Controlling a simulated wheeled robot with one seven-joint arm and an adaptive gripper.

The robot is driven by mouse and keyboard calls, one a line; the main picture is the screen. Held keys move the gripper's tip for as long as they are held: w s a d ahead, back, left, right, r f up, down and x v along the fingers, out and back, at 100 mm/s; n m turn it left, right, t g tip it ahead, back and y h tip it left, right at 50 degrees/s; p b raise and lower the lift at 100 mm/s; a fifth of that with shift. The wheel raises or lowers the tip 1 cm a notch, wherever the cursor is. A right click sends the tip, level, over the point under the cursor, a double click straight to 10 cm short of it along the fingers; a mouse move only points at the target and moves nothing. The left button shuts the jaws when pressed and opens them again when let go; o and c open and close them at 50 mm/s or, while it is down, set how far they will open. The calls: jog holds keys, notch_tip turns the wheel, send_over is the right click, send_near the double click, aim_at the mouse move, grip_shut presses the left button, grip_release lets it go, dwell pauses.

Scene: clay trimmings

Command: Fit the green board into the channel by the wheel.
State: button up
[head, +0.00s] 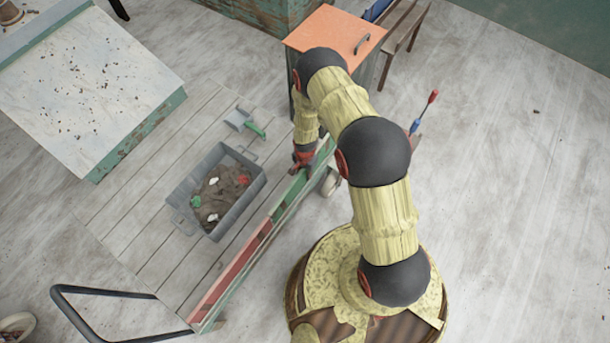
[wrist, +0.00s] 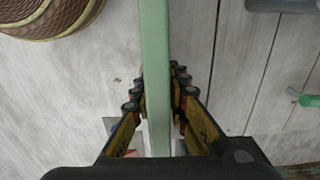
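The green board (head: 291,196) stands on edge along the right side of the wooden cart, at the end by the wheel (head: 331,182). In the wrist view the board (wrist: 155,60) runs as a long pale green strip between my fingers. My gripper (head: 303,158) is shut on the board's upper edge, with a finger on each side; the wrist view also shows the gripper (wrist: 161,100). The channel along the cart's edge is mostly hidden by the board and my arm. I cannot tell whether the board's lower edge sits in it.
A red board (head: 232,274) stands along the same cart side, nearer the handle (head: 100,293). A grey tub (head: 186,207) of clay scraps and a green-handled scoop (head: 245,123) are on the cart deck (head: 125,225). An orange-topped cabinet (head: 335,35) stands beyond.

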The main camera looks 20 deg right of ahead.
grip_shut()
dwell(0.6)
